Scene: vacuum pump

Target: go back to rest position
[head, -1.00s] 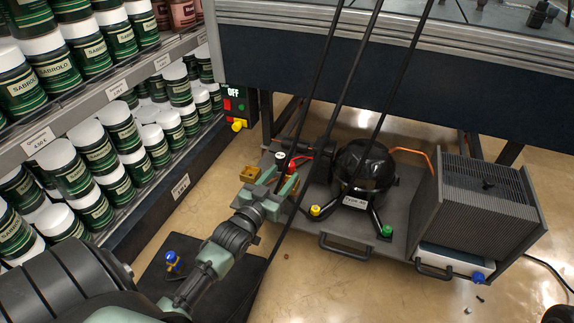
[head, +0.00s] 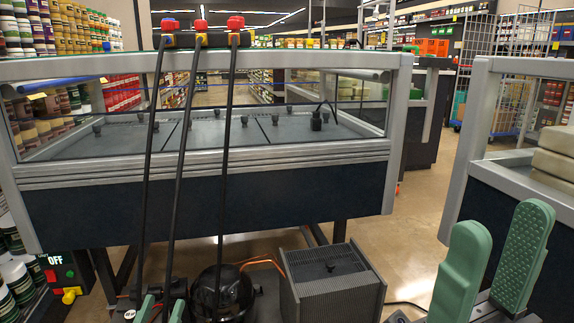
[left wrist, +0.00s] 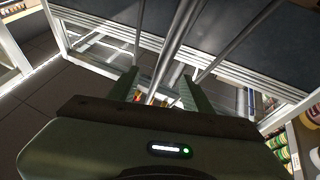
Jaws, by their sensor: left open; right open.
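My left gripper (head: 161,308) shows only its green fingertips at the bottom of the head view, left of the black vacuum pump (head: 222,290). It is open. In the left wrist view, its fingers (left wrist: 158,90) are apart, with hoses passing across the gap; nothing is clearly held. My right gripper (head: 492,262) is large and close at the lower right of the head view. Its two green fingers are apart with nothing between them. The lower part of the pump is cut off by the picture edge.
A refrigerated display case (head: 210,212) spans the view behind the pump. Three black hoses run up to a bar with red and blue fittings (head: 201,38). A finned grey box (head: 330,283) stands right of the pump. A switch box marked OFF (head: 62,275) is at the left, beside shelved jars.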

